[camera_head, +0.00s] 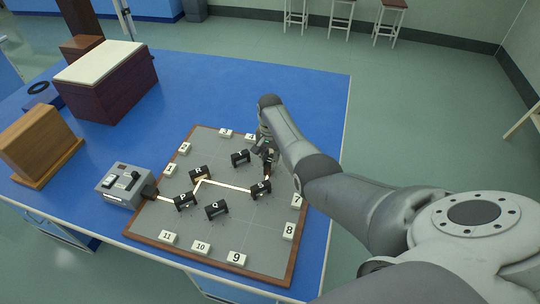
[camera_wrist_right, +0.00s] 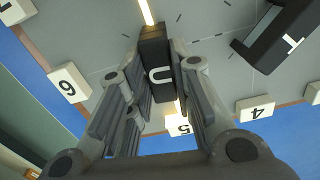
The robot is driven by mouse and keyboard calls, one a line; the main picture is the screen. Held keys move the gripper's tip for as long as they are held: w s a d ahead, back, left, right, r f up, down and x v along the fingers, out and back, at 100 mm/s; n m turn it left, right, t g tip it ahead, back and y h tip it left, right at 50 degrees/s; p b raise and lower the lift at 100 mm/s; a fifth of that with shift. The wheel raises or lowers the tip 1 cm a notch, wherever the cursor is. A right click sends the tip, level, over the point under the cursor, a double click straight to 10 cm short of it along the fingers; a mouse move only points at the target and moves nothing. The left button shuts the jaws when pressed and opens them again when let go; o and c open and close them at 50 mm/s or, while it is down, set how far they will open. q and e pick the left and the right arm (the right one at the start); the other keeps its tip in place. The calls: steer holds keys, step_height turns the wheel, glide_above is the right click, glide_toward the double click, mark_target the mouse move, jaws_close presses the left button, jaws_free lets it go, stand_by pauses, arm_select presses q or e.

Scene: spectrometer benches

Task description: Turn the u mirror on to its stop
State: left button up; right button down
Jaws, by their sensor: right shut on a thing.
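The u mirror (camera_wrist_right: 156,62) is a black block with a white U. It stands on the grey board (camera_head: 236,250), and in the head view the mirror (camera_head: 261,188) is at the board's right part. My right gripper (camera_wrist_right: 158,88) is shut on it, with a finger on each side. In the wrist view a short bright streak also shows between the mirror and the white block 5 (camera_wrist_right: 184,126). My left gripper is not in view.
Other black mirrors, T (camera_head: 240,157), R (camera_head: 199,173), P (camera_head: 185,201) and Q (camera_head: 216,209), stand nearby. Numbered white blocks line the board's edge, such as 7 (camera_head: 297,200). A grey lamp box (camera_head: 124,184) and wooden boxes are at left.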

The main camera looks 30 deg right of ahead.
mark_target(270, 160)
steer(key=n+p, duration=0.1)
steer(key=n, duration=0.3)
steer(key=shift+r+n, duration=0.15)
steer(key=shift+n, duration=0.15)
steer(key=n, duration=0.5)
steer(key=shift+p, duration=0.3)
steer(key=shift+w+n, duration=0.1)
steer(key=shift+n, duration=0.3)
steer(key=c, duration=1.3)
jaws_free()
step_height(270, 160, up, 12)
steer(key=shift+f, duration=0.1)
steer(key=shift+f, duration=0.1)
